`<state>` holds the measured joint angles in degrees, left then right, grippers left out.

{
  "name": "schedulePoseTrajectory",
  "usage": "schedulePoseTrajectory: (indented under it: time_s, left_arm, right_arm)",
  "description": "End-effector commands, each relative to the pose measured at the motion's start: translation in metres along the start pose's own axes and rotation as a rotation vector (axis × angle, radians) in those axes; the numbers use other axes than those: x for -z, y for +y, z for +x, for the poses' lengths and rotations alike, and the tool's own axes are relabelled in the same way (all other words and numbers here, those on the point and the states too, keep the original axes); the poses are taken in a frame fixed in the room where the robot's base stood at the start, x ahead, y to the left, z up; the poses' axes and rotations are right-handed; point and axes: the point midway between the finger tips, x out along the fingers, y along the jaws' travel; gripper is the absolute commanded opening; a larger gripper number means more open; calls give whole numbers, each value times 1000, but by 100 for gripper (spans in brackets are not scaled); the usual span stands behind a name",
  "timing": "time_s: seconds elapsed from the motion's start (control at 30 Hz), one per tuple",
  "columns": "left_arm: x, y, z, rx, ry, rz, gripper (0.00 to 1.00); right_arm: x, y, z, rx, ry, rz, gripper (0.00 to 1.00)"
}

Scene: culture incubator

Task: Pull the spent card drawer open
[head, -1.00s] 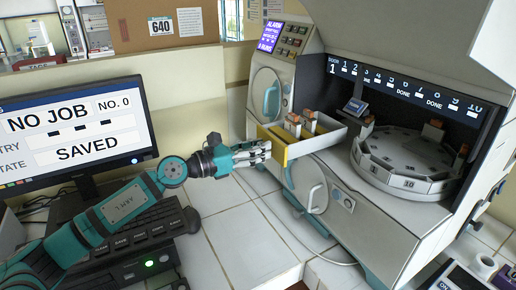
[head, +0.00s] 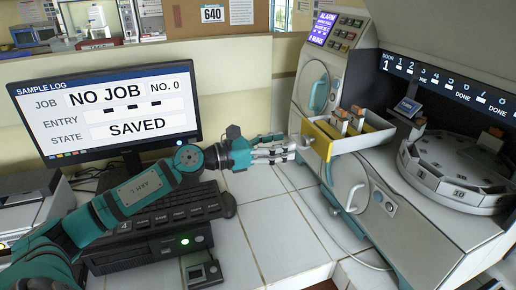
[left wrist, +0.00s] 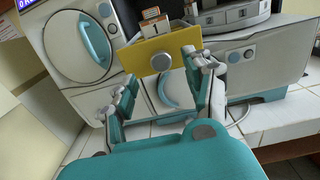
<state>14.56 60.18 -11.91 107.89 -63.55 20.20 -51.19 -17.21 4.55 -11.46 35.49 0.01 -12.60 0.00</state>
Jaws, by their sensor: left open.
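The card drawer, with a yellow front (head: 318,139) and pale side walls, stands pulled out from the machine. Several orange-and-white cards (head: 340,120) stand in it. Its front with a round grey knob (left wrist: 161,62) shows in the left wrist view, with a card marked 1 above it. My left gripper (head: 291,148) is just left of the drawer front in the head view. In the left wrist view its two fingers (left wrist: 160,75) are spread either side below the knob, with nothing between them. Whether a fingertip touches the front cannot be told. My right gripper is not in view.
The white machine has round doors with teal handles (head: 319,95) above and below the drawer. A carousel (head: 455,178) sits in its open bay at right. A monitor (head: 105,110) and keyboard (head: 160,215) stand at left. White tiled counter (head: 265,215) lies free between.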

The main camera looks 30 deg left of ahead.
Motion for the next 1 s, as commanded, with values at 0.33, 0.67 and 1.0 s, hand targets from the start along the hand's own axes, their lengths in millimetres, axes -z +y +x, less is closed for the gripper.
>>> schedulePoseTrajectory:
  time_s: [0.33, 0.67, 1.0]
  left_arm:
    - [2, -1, -46, 1, 2, -3, 52]
    - [0, -1, -62, 2, 1, -1, 52]
    - [0, 0, -62, 1, 0, 0, 52]
  right_arm:
    - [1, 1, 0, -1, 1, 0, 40]
    - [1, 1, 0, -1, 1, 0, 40]
    - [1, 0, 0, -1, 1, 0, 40]
